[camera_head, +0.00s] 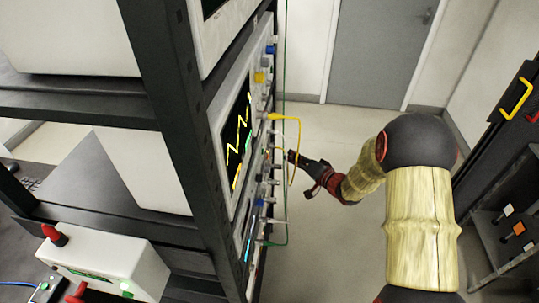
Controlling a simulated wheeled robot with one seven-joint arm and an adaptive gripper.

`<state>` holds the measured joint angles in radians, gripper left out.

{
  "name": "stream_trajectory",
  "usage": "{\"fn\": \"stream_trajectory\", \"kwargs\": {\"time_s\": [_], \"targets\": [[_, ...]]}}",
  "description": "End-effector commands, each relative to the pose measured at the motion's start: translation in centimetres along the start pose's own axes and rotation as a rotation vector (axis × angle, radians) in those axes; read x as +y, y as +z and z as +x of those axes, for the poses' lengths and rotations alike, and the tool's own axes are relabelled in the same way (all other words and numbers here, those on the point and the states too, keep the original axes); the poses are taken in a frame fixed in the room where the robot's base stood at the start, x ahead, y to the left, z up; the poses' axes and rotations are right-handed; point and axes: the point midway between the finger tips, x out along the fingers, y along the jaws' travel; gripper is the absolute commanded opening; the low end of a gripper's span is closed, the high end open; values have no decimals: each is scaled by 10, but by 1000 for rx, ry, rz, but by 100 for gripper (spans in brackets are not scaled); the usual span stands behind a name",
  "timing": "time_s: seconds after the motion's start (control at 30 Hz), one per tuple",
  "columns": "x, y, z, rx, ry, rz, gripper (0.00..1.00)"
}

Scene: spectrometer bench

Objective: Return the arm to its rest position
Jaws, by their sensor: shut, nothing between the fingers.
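My gripper (303,161) is at the end of my arm (418,215), in the middle of the head view. It is small and dark, and its fingers look closed with nothing between them. It points left toward the front panel of the spectrometer rack's instrument (232,160), which has a lit screen with a yellow trace. The fingertips are close to the panel's knobs and the yellow cable (297,135). I cannot tell whether they touch. My arm is bent, with its elbow raised at the right.
A black rack frame (165,80) stands at left. A white box with red knobs (105,262) sits at lower left. A green cable (285,60) hangs along the instruments. Dark shelving (500,190) stands at right. A grey door (378,50) is behind; open floor (325,235) lies between.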

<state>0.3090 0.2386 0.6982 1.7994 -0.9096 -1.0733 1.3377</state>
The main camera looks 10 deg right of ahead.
Motion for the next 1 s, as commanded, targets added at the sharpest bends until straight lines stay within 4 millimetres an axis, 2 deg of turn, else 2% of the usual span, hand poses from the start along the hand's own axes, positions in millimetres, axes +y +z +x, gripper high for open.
{"fn": "stream_trajectory", "kwargs": {"time_s": [0.2,0.77,0.87,0.97,1.0], "targets": [[8,-8,-10,0,2,1,0],[9,-7,-11,0,2,-23,0],[26,-4,-11,-15,64,-105,0],[67,2,-19,-43,214,-200,0],[88,8,-27,-65,293,-233,0]]}}
